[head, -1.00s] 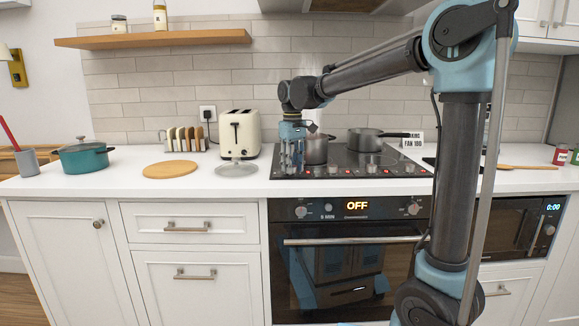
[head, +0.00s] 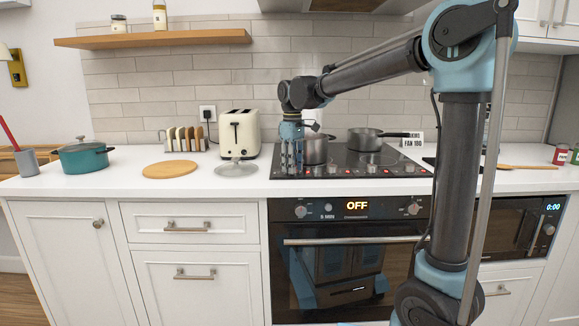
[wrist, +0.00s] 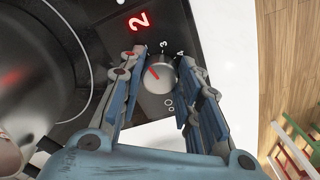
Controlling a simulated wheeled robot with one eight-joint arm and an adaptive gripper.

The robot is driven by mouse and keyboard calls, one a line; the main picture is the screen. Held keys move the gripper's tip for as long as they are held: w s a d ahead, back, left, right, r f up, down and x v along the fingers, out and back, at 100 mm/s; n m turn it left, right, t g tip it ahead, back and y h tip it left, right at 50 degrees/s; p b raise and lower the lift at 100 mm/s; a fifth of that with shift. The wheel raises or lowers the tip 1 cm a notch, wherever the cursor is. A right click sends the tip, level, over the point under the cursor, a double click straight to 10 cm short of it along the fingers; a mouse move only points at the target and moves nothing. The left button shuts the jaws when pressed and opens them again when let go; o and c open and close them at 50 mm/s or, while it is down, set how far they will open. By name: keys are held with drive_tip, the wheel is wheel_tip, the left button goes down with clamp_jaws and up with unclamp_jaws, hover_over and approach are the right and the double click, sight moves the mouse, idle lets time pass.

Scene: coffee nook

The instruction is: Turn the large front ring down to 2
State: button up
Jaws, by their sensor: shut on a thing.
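The ring knob (wrist: 158,79) is a small silver dial with a red pointer line, at the hob's corner in the wrist view. The marks 3 and 4 are printed beside it. A red display (wrist: 138,20) near it reads 2. My gripper (wrist: 162,66) is shut on this knob, with one finger on each side of it. In the head view my gripper (head: 291,165) points down at the front left of the black hob (head: 350,160). The knob itself is hidden or too small to tell there.
A saucepan (head: 316,150) stands close to the right of my gripper, and another pan (head: 366,139) stands behind it. The oven display (head: 356,206) below reads OFF.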

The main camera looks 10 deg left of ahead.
drive_tip(key=o, duration=1)
drive_tip(key=shift+s+a, duration=0.15)
drive_tip(key=shift+s, duration=0.05)
drive_tip(key=shift+o, duration=0.2)
drive_tip(key=shift+w, duration=0.1)
wheel_tip(320, 180, up, 12)
